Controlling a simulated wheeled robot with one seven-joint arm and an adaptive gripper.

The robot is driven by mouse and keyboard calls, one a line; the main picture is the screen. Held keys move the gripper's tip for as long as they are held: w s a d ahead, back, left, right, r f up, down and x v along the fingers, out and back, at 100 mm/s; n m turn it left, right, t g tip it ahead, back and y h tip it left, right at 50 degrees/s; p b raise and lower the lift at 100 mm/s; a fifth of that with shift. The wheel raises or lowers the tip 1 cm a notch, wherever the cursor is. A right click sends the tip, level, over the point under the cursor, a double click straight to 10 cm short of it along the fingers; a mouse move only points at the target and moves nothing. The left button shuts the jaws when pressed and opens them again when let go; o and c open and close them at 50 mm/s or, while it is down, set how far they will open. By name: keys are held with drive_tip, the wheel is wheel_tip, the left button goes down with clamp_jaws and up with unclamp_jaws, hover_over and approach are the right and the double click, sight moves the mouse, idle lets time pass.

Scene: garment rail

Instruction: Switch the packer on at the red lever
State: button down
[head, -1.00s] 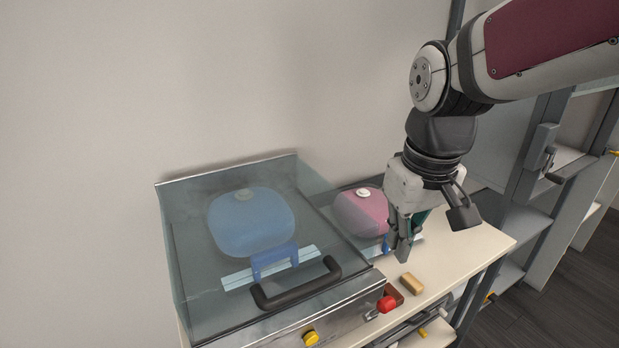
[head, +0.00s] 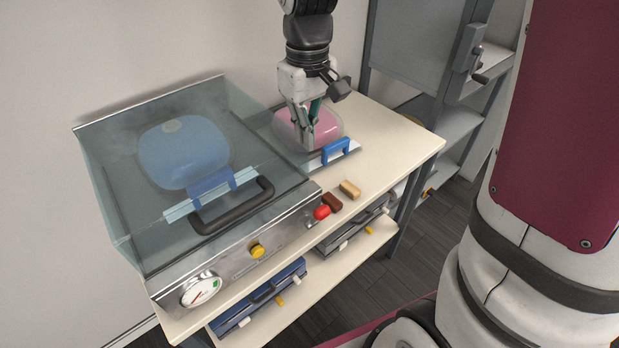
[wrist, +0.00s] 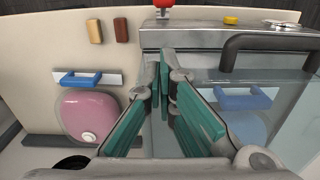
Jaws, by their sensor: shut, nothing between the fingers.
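The packer is a metal box with a clear, closed lid (head: 110,190) and a black handle. A blue bag (head: 183,155) lies under the lid. The red lever (head: 322,212) has a round red knob at the right end of the metal front panel. Its knob also shows at the top edge of the wrist view (wrist: 163,4). My gripper (head: 312,146) is shut and empty, pointing down, back from the lever, and overlapping the pink bag in the head view. Its teal-padded fingers (wrist: 171,75) show beside the packer's side in the wrist view.
A pink bag (head: 291,125) with a blue clip (head: 336,151) lies right of the packer. A tan block (head: 350,189) and a brown block (head: 332,201) lie near the lever. A yellow knob (head: 257,250) and a gauge (head: 200,290) are on the panel. The table's right part (head: 400,140) is clear.

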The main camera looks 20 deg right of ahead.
sight(317, 218)
wheel_tip(317, 218, down, 10)
drive_tip(key=shift+s+r+p, duration=0.1)
drive_tip(key=shift+r+p, duration=0.15)
drive_tip(key=shift+p, duration=0.05)
drive_tip(key=shift+s+d+f+p, duration=0.2)
drive_tip(key=shift+s+f+p, duration=0.05)
drive_tip(key=shift+s+f, duration=0.5)
drive_tip(key=shift+s+d+f+p, duration=0.2)
drive_tip(key=shift+s+f, duration=0.35)
drive_tip(key=shift+f, duration=0.3)
